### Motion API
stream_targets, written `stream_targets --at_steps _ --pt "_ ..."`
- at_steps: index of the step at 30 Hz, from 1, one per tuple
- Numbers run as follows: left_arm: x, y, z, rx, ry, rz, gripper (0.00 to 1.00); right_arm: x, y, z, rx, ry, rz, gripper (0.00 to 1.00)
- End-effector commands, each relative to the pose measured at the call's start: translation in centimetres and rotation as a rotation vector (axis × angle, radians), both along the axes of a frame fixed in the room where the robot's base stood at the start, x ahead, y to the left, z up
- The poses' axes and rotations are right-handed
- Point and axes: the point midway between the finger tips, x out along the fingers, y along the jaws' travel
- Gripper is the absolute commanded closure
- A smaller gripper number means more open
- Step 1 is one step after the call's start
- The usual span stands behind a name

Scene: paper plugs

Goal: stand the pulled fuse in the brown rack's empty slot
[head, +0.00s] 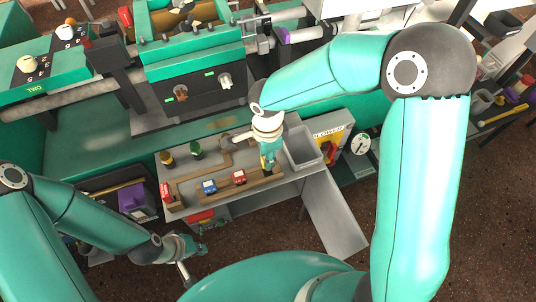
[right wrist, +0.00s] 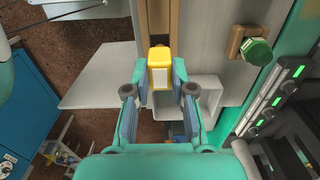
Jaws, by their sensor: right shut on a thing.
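The yellow fuse (right wrist: 159,72), with a white label on its face, is between the fingers of my right gripper (right wrist: 159,92), which is shut on it. In the head view my right gripper (head: 268,162) is over the right end of the brown rack (head: 222,196). The rack also shows beyond the fuse in the right wrist view (right wrist: 174,22). The empty slot is not clearly visible. My left gripper (head: 192,250) is low at the left, away from the rack.
A grey open bin (head: 303,147) stands close to the right of my right gripper.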

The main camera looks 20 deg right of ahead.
Motion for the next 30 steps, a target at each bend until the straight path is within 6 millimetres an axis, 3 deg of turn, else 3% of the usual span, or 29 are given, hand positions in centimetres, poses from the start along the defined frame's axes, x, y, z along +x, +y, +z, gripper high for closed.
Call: stream_targets --at_steps 30 --pt "0.0 0.0 -2.6 0.000 0.000 0.000 1.00 0.0 -0.1 -2.0 0.000 0.001 -0.002 1.00"
